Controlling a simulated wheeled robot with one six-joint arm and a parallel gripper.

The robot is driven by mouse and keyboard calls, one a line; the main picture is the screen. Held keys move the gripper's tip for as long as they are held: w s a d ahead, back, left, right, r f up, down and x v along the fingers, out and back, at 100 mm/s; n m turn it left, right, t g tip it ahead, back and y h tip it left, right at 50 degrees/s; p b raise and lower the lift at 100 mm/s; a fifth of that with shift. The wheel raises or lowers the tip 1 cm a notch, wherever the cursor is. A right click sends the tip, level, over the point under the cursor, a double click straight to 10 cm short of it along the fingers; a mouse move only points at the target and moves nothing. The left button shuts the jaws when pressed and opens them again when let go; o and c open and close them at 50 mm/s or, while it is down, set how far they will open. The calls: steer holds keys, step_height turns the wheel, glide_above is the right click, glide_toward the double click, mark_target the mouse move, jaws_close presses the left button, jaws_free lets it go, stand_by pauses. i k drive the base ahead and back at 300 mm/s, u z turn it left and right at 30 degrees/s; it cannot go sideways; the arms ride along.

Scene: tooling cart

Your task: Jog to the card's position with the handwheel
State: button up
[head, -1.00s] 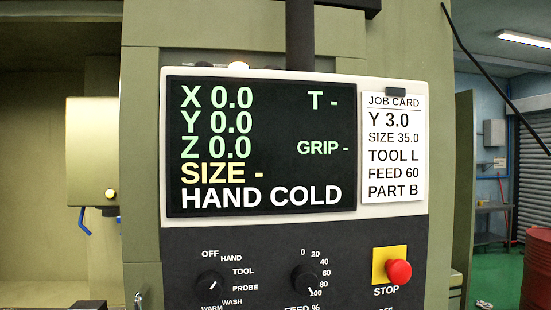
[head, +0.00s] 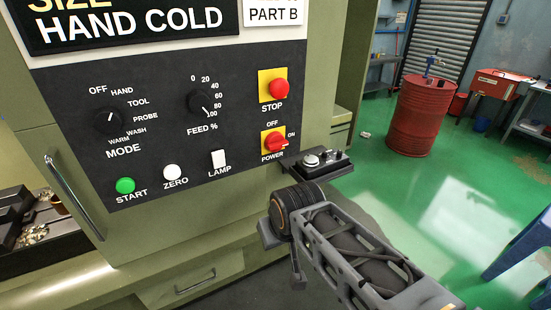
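The screen (head: 130,30) is cut off at the top of the head view; its last line reads HAND COLD. Only PART B shows on the job card (head: 274,13). The MODE dial (head: 108,121) has its mark towards HAND. A small dark ledge (head: 318,166) at the panel's lower right corner carries a round silvery knob or wheel (head: 320,158); whether this is the handwheel I cannot tell for sure. My arm reaches in from the lower right, below this ledge. My gripper is not recognisable in view.
The panel also has a FEED dial (head: 200,103) near 100, a red STOP button (head: 278,88), a POWER switch (head: 273,143), and START (head: 125,185), ZERO (head: 172,171) and LAMP (head: 218,158) buttons. A red drum (head: 421,115) stands at the right. Green floor between is free.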

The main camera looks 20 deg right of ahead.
mark_target(309, 161)
steer(key=u, duration=1.2)
steer(key=k, duration=0.75)
steer(key=z, duration=1.3)
steer(key=i, duration=1)
steer(key=u, duration=0.05)
